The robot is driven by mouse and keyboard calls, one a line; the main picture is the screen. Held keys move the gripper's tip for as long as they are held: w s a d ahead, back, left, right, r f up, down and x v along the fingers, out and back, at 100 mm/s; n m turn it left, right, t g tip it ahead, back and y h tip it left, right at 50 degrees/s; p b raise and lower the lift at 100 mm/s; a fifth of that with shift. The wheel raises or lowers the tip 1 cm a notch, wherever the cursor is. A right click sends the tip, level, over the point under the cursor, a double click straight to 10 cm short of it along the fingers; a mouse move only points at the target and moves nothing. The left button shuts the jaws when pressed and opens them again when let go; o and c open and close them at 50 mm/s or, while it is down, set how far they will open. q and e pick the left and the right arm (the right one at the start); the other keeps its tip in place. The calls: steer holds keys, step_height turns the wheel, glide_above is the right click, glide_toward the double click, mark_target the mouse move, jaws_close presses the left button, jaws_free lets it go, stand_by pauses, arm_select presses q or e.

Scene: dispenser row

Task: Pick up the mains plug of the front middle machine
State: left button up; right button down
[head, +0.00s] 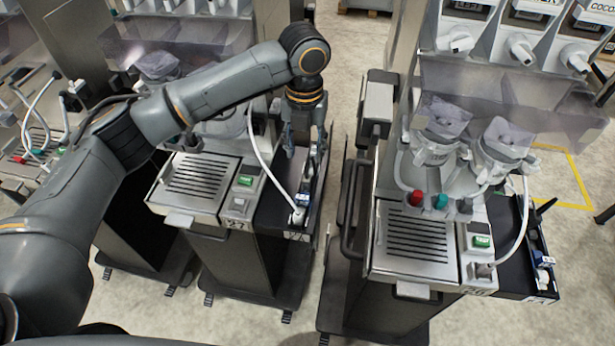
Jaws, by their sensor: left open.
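The middle machine (190,185), with 27 on its front, has a slatted drip tray and a green switch (246,180). A white cord (262,155) runs from it down to a white mains plug (298,214) at the near end of the black side tray (270,206). My left arm reaches across above this machine from the left. My left gripper (305,150) is open and empty, pointing down over the far part of the side tray, beyond the plug and apart from it. My right gripper is not in view.
The right machine (412,240) stands across a narrow floor gap, with its own cord, side tray and blue-and-white plug (543,259). A grey box (377,105) on a post is right of my gripper. Another machine stands at left, partly hidden by my arm.

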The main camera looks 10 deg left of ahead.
mark_target(307, 177)
arm_select(q)
steer(key=f, duration=0.3)
steer(key=shift+w+f, duration=0.2)
step_height(307, 177, down, 3)
steer(key=shift+w+d+r+p, duration=0.1)
steer(key=shift+p, duration=0.9)
steer(key=f, duration=0.2)
steer(key=f+p, duration=0.1)
steer(key=shift+w+f, duration=0.25)
steer(key=shift+f, duration=0.2)
jaws_close()
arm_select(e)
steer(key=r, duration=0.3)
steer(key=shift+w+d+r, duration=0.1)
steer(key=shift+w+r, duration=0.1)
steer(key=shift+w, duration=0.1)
